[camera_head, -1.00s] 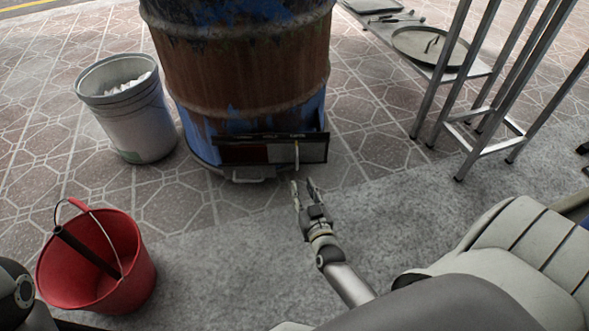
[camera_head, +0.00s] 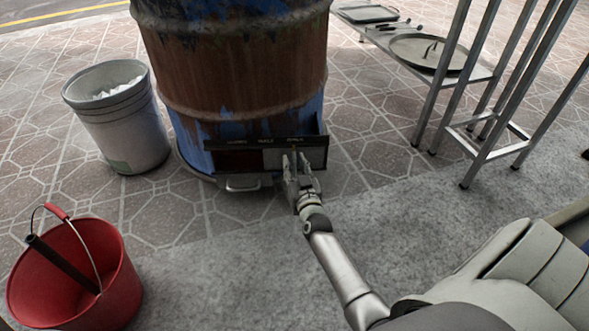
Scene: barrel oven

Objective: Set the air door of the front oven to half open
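The front oven is a rusty barrel (camera_head: 240,75) with flaking blue paint. Low on its front is a dark frame (camera_head: 222,144) with small position labels along its top bar. In it, a dark red area (camera_head: 238,160) shows at the left and the pale air door panel (camera_head: 274,159) right of it. The door's thin upright handle stands under the rightmost label, largely hidden by my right gripper (camera_head: 298,158). That gripper's fingers are apart, right at the handle; whether they touch it I cannot tell. My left gripper is not in view.
A grey handle (camera_head: 243,184) sticks out below the frame. A white bin (camera_head: 125,130) stands left of the barrel and a red bucket (camera_head: 110,290) at lower left. A metal rack (camera_head: 505,90) and a low shelf (camera_head: 482,73) with pans stand at right.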

